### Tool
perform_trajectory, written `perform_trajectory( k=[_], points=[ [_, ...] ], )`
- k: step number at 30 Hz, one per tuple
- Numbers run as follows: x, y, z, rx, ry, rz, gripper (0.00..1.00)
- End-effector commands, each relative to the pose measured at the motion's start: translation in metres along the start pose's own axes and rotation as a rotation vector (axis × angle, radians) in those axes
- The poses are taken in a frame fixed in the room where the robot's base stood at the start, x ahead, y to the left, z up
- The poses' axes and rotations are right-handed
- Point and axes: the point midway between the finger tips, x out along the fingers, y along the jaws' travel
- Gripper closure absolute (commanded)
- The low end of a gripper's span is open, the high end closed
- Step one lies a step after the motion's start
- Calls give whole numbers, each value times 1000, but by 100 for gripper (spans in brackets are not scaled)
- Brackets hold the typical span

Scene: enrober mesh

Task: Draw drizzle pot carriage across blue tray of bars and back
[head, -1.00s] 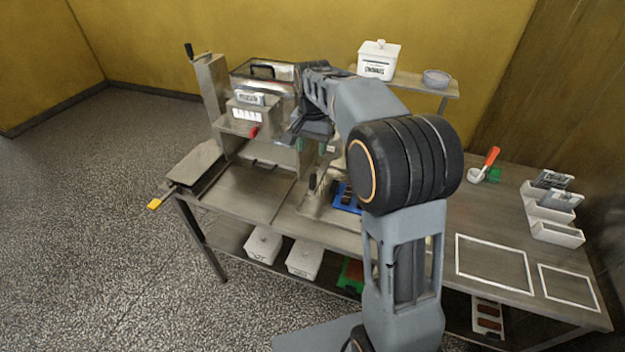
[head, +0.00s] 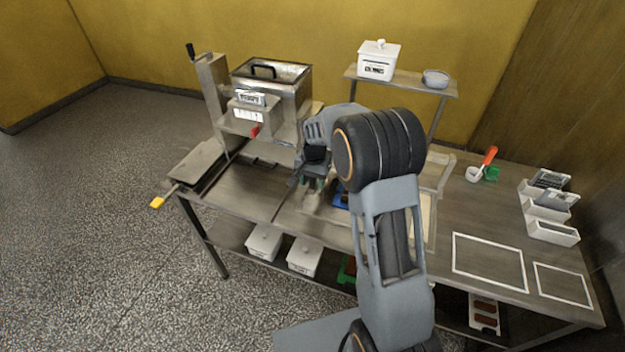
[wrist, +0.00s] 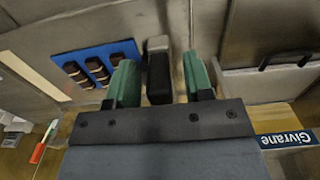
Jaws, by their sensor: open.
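The blue tray (head: 341,196) lies on the bench, mostly hidden behind my arm in the head view. In the wrist view the blue tray (wrist: 64,58) shows at upper left with dark banded bars (wrist: 97,68) on it. A dark upright handle (wrist: 158,82) with a grey end, seemingly the carriage's, stands between my green fingertips, with gaps at both sides. My gripper (wrist: 161,80) is open around it in that view; contact is not visible. In the head view my gripper (head: 313,183) is low over the bench, left of the tray. The drizzle pot itself I cannot make out.
A steel machine (head: 270,95) with a hopper stands at the left. A raised shelf behind holds a white lidded tub (head: 378,60) and a bowl (head: 435,78).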

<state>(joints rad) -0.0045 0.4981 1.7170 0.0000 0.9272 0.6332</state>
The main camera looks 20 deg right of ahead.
Motion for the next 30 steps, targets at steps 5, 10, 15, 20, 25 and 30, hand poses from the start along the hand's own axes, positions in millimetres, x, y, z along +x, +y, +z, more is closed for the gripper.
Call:
perform_trajectory(
  k=[5,10,15,20,25,30],
  points=[
    [2,0,0,0,0,0,53],
    [2,0,0,0,0,0,54],
    [2,0,0,0,0,0,70],
    [2,0,0,0,1,0,86],
    [2,0,0,0,1,0,100],
    [2,0,0,-1,1,-1,100]
  ],
)
